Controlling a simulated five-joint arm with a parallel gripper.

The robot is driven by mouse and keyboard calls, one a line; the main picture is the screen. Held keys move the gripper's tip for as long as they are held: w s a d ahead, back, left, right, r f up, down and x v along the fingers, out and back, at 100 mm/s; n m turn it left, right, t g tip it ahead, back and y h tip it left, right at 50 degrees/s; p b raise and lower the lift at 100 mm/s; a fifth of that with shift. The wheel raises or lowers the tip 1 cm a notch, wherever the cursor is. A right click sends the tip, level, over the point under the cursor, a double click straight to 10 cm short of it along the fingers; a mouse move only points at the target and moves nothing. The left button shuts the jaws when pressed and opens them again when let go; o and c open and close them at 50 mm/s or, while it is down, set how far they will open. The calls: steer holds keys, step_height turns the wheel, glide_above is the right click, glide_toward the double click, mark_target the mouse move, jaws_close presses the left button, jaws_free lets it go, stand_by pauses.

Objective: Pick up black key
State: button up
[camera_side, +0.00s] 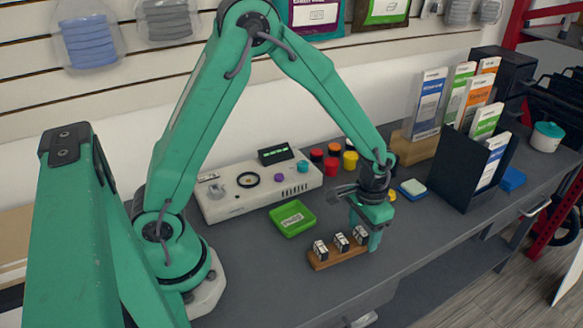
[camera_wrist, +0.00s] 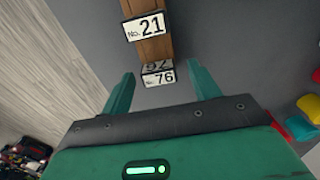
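No black key is clearly distinguishable. A wooden block (camera_side: 322,263) on the grey bench holds a row of small black-and-white tagged pieces: a left one (camera_side: 320,250), a middle one (camera_side: 341,242) and a right one (camera_side: 361,234). In the wrist view the block (camera_wrist: 155,49) carries tags reading No. 21 (camera_wrist: 144,27) and No. 76 (camera_wrist: 157,78); a partly hidden tag lies just behind the latter. My gripper (camera_side: 366,235) is at the right end of the block. Its fingers (camera_wrist: 163,82) are apart, with the No. 76 tag showing between them, seemingly not gripped.
A green tray (camera_side: 292,219) lies left of the block. Brochure stands (camera_side: 463,165) occupy the right. The front bench edge is close to the block.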

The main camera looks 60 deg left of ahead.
mark_target(364, 231)
steer(key=c, duration=1)
steer(key=shift+r, duration=0.1)
steer(key=shift+r, duration=0.8)
step_height(364, 231, up, 2)
steer(key=shift+r, duration=0.2)
steer(key=s+d+r, duration=0.4)
steer(key=s+d, duration=0.1)
steer(key=s+d+r, duration=0.2)
steer(key=s+d, duration=0.1)
steer(key=shift+d+r, duration=0.25)
steer(key=shift+r, duration=0.15)
steer(key=shift+a, duration=0.1)
